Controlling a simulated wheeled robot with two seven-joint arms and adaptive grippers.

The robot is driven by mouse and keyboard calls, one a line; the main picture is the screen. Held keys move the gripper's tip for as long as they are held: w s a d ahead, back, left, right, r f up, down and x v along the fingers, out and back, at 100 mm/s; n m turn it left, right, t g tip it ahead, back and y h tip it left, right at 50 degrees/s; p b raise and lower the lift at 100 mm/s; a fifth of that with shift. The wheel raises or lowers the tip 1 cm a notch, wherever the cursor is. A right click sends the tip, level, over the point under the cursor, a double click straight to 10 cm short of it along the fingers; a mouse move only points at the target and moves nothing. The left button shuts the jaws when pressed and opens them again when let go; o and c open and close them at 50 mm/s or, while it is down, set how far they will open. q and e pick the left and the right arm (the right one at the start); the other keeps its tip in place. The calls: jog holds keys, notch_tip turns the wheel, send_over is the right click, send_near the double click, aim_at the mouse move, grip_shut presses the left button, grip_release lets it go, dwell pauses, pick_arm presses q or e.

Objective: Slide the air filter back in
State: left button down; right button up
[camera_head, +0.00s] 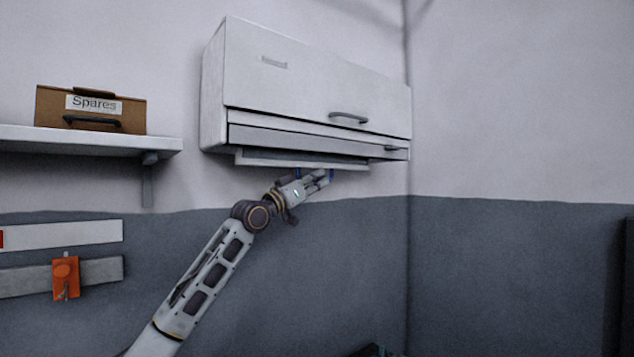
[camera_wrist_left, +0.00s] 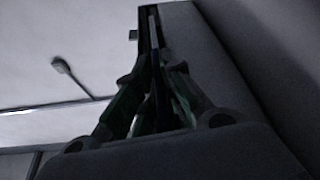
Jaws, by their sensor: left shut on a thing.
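A white wall unit (camera_head: 310,85) hangs near the room's corner, with a dark handle on its front cover. A thin pale panel (camera_head: 265,158), which looks like the air filter, shows below the unit's lower edge, with small blue parts at its underside. My left gripper (camera_head: 322,177) reaches up from below and meets the panel's underside at a blue part. In the left wrist view the left gripper (camera_wrist_left: 155,75) has its fingers close together on a thin, dark, bluish edge. The fingers hide most of it, and the view is dim. My right gripper is not in view.
A shelf (camera_head: 80,138) at left carries a brown box labelled Spares (camera_head: 90,110). Below it are wall rails (camera_head: 60,235) with an orange item (camera_head: 66,277). The wall below and right of the unit is clear.

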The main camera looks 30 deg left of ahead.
pick_arm(q)
jog(key=c, duration=1.5)
grip_release()
jog(key=shift+v, duration=6)
